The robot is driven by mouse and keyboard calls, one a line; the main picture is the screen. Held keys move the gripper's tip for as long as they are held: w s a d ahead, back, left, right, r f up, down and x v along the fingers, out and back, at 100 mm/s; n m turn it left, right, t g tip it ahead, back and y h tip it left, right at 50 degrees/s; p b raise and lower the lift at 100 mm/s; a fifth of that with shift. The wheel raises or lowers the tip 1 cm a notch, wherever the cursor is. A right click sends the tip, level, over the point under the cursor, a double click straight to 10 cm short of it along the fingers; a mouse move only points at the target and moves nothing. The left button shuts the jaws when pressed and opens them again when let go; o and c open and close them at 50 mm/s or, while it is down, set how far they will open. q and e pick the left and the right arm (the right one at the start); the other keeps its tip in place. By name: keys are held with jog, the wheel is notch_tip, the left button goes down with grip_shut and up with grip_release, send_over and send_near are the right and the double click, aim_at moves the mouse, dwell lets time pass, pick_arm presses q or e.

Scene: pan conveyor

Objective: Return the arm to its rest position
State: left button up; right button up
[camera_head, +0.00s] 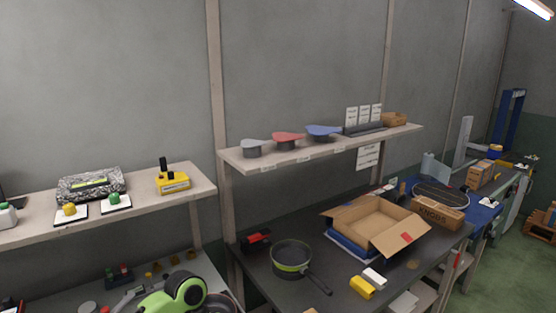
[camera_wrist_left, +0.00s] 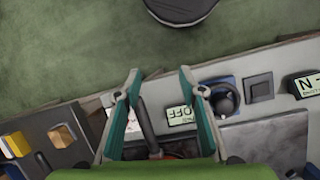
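My left gripper (camera_wrist_left: 160,74) shows in the left wrist view with its two teal-padded fingers spread apart. Nothing is held between the fingertips, which lie over the edge of a grey panel and the green floor. A dark bar and something red show behind the gap, low between the fingers; I cannot tell what they are. In the head view a green and black rounded part at the bottom left looks like my left arm; its fingertips are not visible there. My right gripper is in neither view.
A dark pan (camera_head: 291,257) and open cardboard box (camera_head: 347,218) stand on the black table. The wrist view shows a panel with an OFF label (camera_wrist_left: 180,115), a black knob (camera_wrist_left: 223,99) and a round black object (camera_wrist_left: 182,7).

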pick_arm(q)
jog(key=s+d+f+m+t+h, duration=0.1)
jog(key=s+d+f+m+t, duration=0.15)
jog(key=s, duration=0.25)
jog(key=s+d+f+m+t, duration=0.1)
jog(key=s+d+f+m, duration=0.1)
jog(key=s+d+f, duration=0.15)
jog(key=s+a+r+m+t+y, duration=0.1)
jog(key=s+a+m+t+y, duration=0.15)
jog(key=s+a, duration=0.95)
notch_tip(320, 180, down, 28)
jog(key=a+b, duration=0.2)
jog(key=s+a+f+g+y+b, duration=0.1)
jog(key=s+a+f+g+b, duration=0.1)
jog(key=s+f, duration=1.5)
jog(key=shift+s+a+f+n, duration=0.25)
jog(key=shift+a+f+n, duration=0.05)
jog(key=shift+a+f, duration=0.4)
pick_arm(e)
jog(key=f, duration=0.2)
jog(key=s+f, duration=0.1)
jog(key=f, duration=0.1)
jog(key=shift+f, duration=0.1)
